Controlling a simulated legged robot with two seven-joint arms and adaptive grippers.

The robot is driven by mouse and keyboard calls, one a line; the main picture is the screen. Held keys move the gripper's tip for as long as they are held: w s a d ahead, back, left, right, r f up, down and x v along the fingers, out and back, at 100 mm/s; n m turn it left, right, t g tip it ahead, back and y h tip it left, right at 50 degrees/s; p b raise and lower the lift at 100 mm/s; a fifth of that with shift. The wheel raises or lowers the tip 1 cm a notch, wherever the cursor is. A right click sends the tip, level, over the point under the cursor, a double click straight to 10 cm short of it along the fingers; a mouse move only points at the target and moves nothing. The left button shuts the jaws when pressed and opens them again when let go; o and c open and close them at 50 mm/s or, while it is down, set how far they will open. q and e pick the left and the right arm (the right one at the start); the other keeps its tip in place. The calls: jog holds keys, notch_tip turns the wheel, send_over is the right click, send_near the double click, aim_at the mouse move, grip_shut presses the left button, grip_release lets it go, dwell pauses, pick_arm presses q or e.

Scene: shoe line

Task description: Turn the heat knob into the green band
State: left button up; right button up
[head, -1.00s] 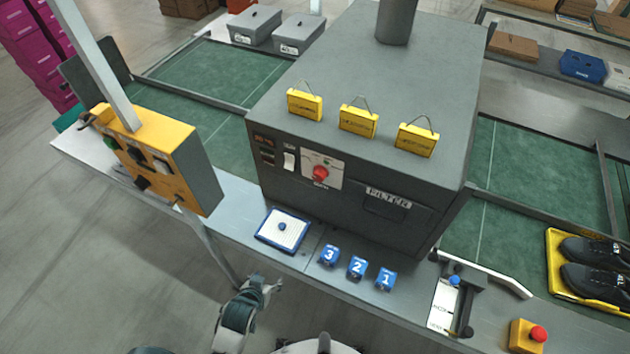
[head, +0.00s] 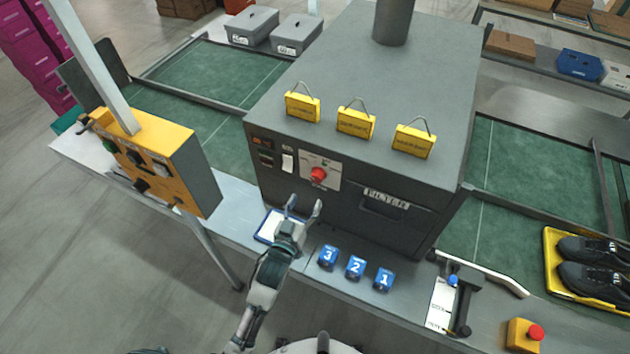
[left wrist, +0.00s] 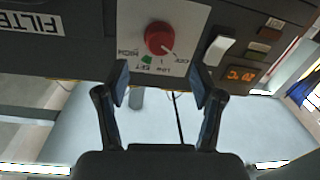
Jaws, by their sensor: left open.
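The red heat knob (head: 318,174) sits on a pale dial plate (head: 329,184) on the front of the dark grey machine (head: 370,200). In the left wrist view the knob (left wrist: 159,38) is ahead of the fingers, its white pointer toward the mark that seems to read OFF. The small green band (left wrist: 147,59) lies on the dial beside SET, away from the pointer. My left gripper (head: 304,206) is open and empty, in front of and below the knob, not touching it. It also shows in the left wrist view (left wrist: 160,88). My right gripper is not in view.
A white switch (head: 288,163) and a small display (left wrist: 241,74) are beside the dial. A blue-edged white pad (head: 266,226) lies under my left gripper. Numbered blue blocks (head: 356,267) stand on the bench to the right. A yellow control box (head: 160,160) is at the left.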

aim_at(316, 181)
pick_arm(q)
jog(key=x, duration=0.8)
jog(key=shift+w+d+f, duration=0.1)
jog(key=shift+w, duration=0.1)
jog(key=c, duration=1.1)
